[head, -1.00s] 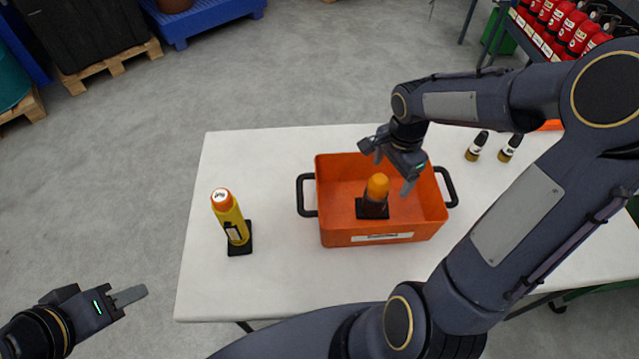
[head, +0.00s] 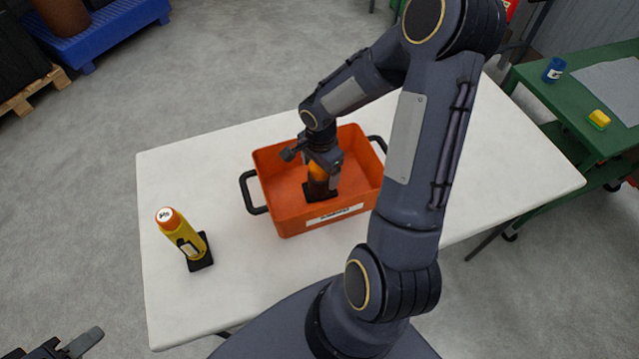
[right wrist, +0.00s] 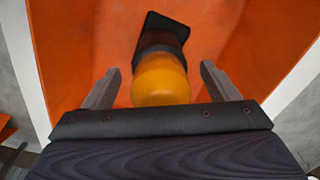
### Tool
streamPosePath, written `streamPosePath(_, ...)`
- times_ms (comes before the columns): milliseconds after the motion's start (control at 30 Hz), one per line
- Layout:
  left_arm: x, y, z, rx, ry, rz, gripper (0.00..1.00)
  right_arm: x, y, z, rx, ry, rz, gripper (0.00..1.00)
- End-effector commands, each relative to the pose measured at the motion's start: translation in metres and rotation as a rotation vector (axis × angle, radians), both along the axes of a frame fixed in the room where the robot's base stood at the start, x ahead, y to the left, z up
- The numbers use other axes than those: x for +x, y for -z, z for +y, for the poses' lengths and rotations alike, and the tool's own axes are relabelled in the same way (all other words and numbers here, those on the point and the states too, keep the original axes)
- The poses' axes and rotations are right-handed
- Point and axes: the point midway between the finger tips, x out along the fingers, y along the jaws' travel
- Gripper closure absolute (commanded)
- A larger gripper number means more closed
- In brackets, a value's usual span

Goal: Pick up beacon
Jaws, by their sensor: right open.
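The beacon, with an amber dome on a dark body (head: 318,183), stands on a black square base inside the orange crate (head: 290,218). My right gripper (head: 322,170) is in the crate, reaching down at the beacon's dome and partly hiding it. In the right wrist view, the beacon (right wrist: 160,80) lies between the two open fingers of my right gripper (right wrist: 160,76), with gaps on both sides. My left gripper (head: 82,343) is at the bottom left corner, away from the table, partly cut off; its jaw opening is unclear.
The crate stands on a white table (head: 200,150) with black handles at its ends. A yellow cylinder with an orange top (head: 182,236) stands on a black base left of it. A green bench (head: 560,95) with a blue cup (head: 554,70) and yellow block (head: 599,119) is at right.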

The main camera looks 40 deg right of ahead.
Motion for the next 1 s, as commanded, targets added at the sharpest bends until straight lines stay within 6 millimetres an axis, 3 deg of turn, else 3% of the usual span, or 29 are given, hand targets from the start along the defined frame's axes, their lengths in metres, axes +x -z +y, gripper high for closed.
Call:
streamPosePath(67, 0.000, 0.000, 0.000, 0.000, 0.000, 0.000, 0.62, 0.000, 0.000, 0.000, 0.000, 0.000, 0.000, 0.27)
streamPosePath(600, 0.000, 0.000, 0.000, 0.000, 0.000, 0.000, 0.62, 0.000, 0.000, 0.000, 0.000, 0.000, 0.000, 0.98)
streamPosePath(867, 0.000, 0.000, 0.000, 0.000, 0.000, 0.000, 0.62, 0.001, -0.003, 0.000, -0.002, 0.000, -0.002, 0.98)
streamPosePath(1000, 0.000, 0.000, 0.000, 0.000, 0.000, 0.000, 0.62, 0.001, -0.020, -0.001, -0.004, 0.001, -0.005, 0.98)
